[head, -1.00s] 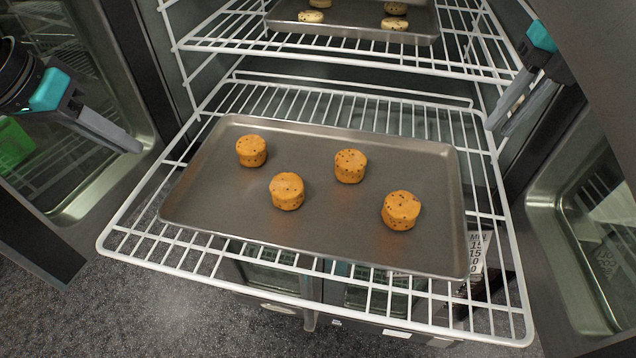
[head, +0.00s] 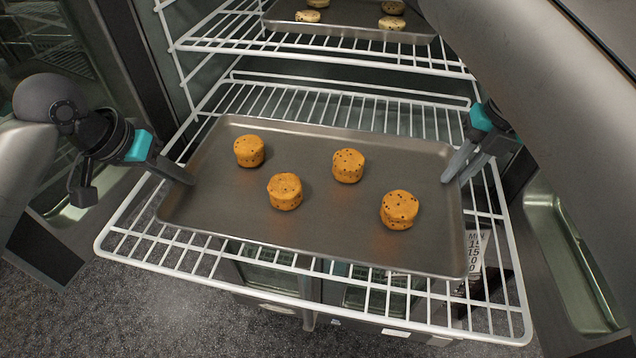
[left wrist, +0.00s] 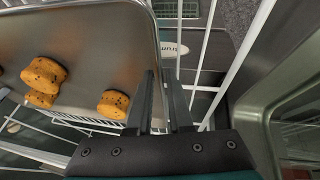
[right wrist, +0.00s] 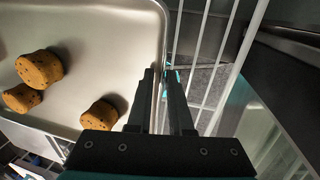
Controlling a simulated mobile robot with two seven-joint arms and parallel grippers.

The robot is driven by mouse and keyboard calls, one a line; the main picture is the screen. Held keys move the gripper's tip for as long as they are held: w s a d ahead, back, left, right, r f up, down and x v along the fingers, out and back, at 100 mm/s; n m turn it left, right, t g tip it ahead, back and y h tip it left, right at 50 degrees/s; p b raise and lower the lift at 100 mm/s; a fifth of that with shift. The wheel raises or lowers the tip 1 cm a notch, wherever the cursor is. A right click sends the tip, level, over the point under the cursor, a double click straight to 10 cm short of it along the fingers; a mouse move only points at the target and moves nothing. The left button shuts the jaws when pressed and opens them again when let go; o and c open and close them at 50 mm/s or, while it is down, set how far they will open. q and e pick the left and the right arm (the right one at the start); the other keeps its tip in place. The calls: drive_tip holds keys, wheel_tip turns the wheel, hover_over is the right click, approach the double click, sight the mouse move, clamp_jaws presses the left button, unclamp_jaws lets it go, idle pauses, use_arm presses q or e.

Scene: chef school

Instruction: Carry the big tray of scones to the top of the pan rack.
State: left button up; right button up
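The big metal tray (head: 330,215) lies flat on a pulled-out white wire shelf, with several orange, speckled scones (head: 284,191) standing on it. My left gripper (head: 188,180) is at the tray's left rim. In the left wrist view its fingers (left wrist: 163,75) are apart, one on the tray side and one outside the rim. My right gripper (head: 453,176) is at the right rim, near the far corner. In the right wrist view its fingers (right wrist: 161,75) are also apart, with the rim between them. Contact with the rim cannot be told. The rack's top is not visible.
A second tray (head: 345,32) with paler scones sits on the wire shelf (head: 300,50) above, close over the far side. Cabinet side walls stand left and right. The white shelf (head: 120,240) extends past the tray's front, with dark speckled floor (head: 160,310) below.

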use_arm(q)
clamp_jaws()
use_arm(e)
clamp_jaws()
use_arm(q)
drive_tip(key=shift+r, duration=0.15)
use_arm(e)
drive_tip(key=shift+r, duration=0.1)
idle(0.9)
